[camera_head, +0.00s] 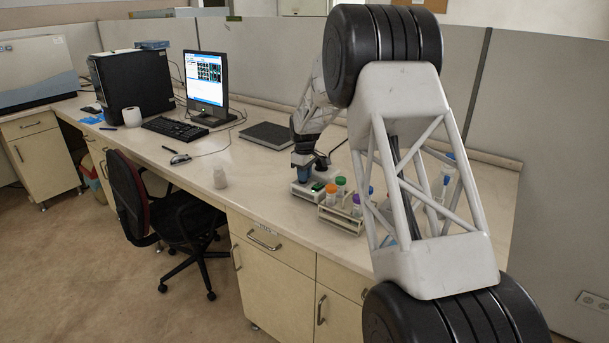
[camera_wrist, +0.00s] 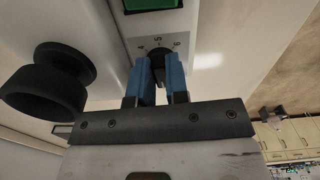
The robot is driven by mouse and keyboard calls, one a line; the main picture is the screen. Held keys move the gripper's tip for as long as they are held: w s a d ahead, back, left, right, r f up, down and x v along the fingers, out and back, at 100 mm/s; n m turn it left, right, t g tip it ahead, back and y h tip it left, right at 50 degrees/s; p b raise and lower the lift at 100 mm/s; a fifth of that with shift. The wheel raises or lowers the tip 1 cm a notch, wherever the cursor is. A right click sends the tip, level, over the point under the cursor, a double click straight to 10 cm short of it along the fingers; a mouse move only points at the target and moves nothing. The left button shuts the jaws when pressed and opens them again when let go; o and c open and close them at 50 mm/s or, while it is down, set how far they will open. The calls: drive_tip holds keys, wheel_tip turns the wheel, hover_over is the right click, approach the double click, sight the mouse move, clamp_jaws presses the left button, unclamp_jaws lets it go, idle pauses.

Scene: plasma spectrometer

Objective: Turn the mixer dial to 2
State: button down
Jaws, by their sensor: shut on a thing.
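The mixer (camera_head: 304,190) is a small pale device with a green display, on the bench beside the tube rack. In the wrist view its pale panel shows the green display (camera_wrist: 152,4) at the top edge. Below that is the dark round dial (camera_wrist: 157,52), with small printed numbers around its far side. The dial's pointer setting cannot be read. My gripper (camera_wrist: 160,68) has its two blue fingers closed on either side of the dial, covering its near part. In the head view my gripper (camera_head: 304,174) is down at the mixer, partly hiding it. The mixer's black cup (camera_wrist: 45,85) is at left.
A rack (camera_head: 342,217) of tubes with coloured caps stands right next to the mixer. The bench between bottle and mixer is clear.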

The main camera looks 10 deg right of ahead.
drive_tip(key=m, duration=0.4)
drive_tip(key=shift+s+m, duration=0.15)
drive_tip(key=shift+m, duration=0.25)
drive_tip(key=m, duration=0.4)
drive_tip(key=shift+a+m, duration=0.2)
drive_tip(key=shift+m, duration=0.2)
drive_tip(key=c, duration=1.4)
unclamp_jaws()
drive_tip(key=shift+r, duration=0.1)
drive_tip(key=shift+r, duration=3.8)
